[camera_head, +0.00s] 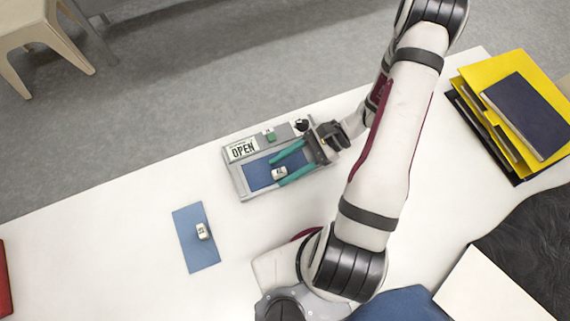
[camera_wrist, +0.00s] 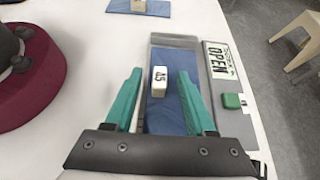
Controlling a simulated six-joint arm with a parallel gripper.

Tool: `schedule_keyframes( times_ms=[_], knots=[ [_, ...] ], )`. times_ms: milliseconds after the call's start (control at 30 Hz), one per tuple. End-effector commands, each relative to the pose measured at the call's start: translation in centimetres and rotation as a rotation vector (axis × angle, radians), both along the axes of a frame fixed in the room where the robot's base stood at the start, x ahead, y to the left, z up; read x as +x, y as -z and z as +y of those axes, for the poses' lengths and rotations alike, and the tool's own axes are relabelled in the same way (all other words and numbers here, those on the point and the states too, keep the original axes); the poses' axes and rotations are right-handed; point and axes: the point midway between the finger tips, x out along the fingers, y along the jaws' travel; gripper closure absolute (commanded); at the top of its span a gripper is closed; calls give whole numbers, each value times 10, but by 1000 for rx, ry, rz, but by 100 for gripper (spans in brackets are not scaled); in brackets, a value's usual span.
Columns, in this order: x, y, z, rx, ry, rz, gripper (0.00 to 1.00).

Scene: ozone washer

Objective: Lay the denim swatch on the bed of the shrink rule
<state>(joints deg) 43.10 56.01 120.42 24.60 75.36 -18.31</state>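The shrink rule is a grey tray-like device (camera_head: 240,184) with an OPEN plate, lying on the white table; it also shows in the wrist view (camera_wrist: 221,110). A blue denim swatch (camera_head: 258,174) lies in its bed, bearing a small white tag block (camera_wrist: 159,81) with dark characters. My gripper (camera_head: 276,173) is over the bed with its green fingers apart, one on each side of the block. The fingers look clear of the block in the wrist view (camera_wrist: 159,74). A second blue swatch (camera_head: 197,251) with a white block (camera_head: 203,231) lies on the table to the left.
A green button (camera_head: 269,135) and a black knob (camera_head: 301,125) sit on the device's far edge. Yellow and dark folders (camera_head: 495,70) lie at the right. A red object (camera_head: 4,285) is at the left edge. The table between the second swatch and the device is bare.

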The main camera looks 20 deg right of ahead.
Motion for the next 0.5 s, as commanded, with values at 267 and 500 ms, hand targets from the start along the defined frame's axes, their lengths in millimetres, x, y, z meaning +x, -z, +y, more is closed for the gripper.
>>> schedule_keyframes(
  times_ms=[267, 500],
  knots=[
    [-1, 4, 0, -7, -5, 4, 45],
    [-1, -2, -12, -8, -2, 1, 45]
  ],
)
